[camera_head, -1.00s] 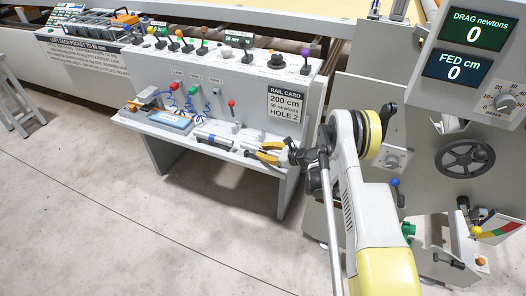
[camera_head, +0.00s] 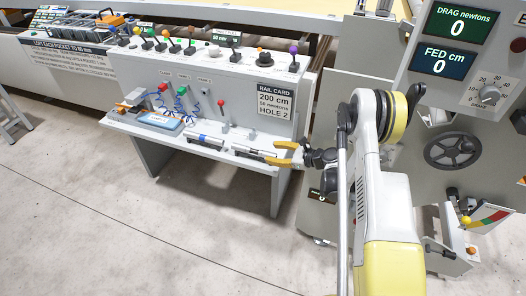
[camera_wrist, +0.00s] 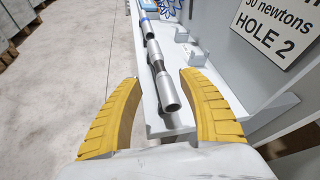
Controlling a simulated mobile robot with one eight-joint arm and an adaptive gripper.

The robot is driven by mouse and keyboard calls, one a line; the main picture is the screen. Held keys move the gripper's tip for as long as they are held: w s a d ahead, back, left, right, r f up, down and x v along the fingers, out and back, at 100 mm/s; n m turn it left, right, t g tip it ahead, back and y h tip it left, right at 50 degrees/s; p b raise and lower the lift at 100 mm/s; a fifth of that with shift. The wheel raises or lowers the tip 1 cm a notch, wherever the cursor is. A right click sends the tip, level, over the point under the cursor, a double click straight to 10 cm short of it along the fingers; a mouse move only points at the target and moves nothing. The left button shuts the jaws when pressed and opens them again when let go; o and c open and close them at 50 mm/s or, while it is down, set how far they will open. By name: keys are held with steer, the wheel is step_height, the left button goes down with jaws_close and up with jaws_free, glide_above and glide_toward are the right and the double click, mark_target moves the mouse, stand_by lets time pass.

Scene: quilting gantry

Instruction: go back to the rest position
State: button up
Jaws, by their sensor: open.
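My gripper (camera_head: 283,153) has yellow fingers and is at the right end of the console's shelf in the head view. In the wrist view my gripper (camera_wrist: 165,115) is open, its two yellow fingers apart with nothing held between them. Beyond the fingers, a grey metal tube (camera_wrist: 165,88) lies on the shelf, with another tube (camera_wrist: 147,28) with a blue band behind it.
The console shelf (camera_head: 150,130) also carries a blue tray (camera_head: 160,121). A rail card (camera_head: 272,100) is on the console front. Levers stand on top. At right are a panel with two displays (camera_head: 452,42) and a handwheel (camera_head: 452,150). The floor (camera_head: 120,220) in front is clear.

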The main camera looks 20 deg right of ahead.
steer(key=s+a+r+n+g+h, duration=0.1)
steer(key=s+a+r+n, duration=0.2)
steer(key=r, duration=0.5)
steer(key=s+a+r+n+g+h, duration=0.1)
steer(key=s+r+n+h, duration=0.15)
steer(key=r+n, duration=0.4)
steer(key=s+a+r+n+g+h, duration=0.15)
steer(key=s+r, duration=0.25)
steer(key=r, duration=0.5)
steer(key=s+r+n+h, duration=0.2)
steer(key=s+n, duration=0.5)
steer(key=s, duration=0.5)
steer(key=s+r+n+h, duration=0.2)
steer(key=s+n, duration=0.4)
steer(key=s, duration=0.7)
steer(key=shift+a+r+n, duration=0.35)
steer(key=shift+r+n, duration=0.05)
steer(key=shift+r, duration=0.45)
